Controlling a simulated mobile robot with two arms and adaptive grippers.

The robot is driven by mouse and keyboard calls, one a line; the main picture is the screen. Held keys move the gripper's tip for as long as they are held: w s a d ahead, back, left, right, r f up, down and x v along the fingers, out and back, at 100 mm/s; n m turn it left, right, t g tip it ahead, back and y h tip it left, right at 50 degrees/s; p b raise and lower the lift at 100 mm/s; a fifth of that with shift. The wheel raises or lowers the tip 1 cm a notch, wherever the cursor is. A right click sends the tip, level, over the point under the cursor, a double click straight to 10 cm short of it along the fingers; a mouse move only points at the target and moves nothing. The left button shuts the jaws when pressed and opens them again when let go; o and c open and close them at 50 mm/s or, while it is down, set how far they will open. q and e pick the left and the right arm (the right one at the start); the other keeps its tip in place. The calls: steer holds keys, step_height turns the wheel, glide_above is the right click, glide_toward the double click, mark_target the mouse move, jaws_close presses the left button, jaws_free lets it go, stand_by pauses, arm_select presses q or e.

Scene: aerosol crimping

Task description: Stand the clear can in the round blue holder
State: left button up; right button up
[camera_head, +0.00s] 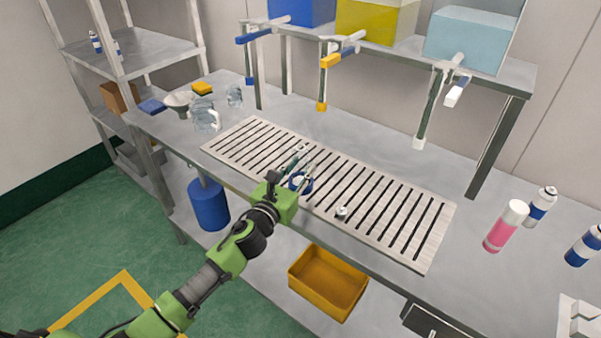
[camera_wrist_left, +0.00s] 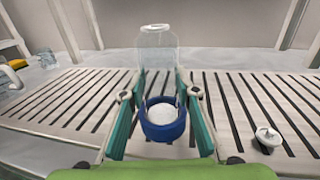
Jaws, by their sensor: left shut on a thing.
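The clear can (camera_wrist_left: 157,52) is upright and see-through, with a pale top, between the fingers of my left gripper (camera_wrist_left: 160,94). In the head view my left gripper (camera_head: 300,168) is over the slatted board and shut on the can, which is hard to make out there. The round blue holder (camera_wrist_left: 163,130) is a ring with a white inside, low between the fingers; it also shows in the head view (camera_head: 306,188). Whether the can's base is inside the ring or just behind or above it, I cannot tell. My right gripper is not in view.
The slatted board (camera_head: 432,228) lies on the metal table, with a small white part (camera_head: 341,211) on it. A clear jug (camera_head: 206,117) stands left. Pink (camera_head: 505,228) and blue-white cans (camera_head: 540,207) stand right. A raised shelf with tanks and taps overhangs the back.

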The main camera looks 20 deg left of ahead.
arm_select(q)
steer(key=shift+f, duration=0.6)
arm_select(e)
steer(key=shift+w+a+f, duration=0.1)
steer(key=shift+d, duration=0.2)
arm_select(q)
steer(key=shift+f, duration=0.2)
steer(key=o, duration=1.1)
steer(key=shift+r, duration=0.1)
steer(key=shift+c, duration=0.2)
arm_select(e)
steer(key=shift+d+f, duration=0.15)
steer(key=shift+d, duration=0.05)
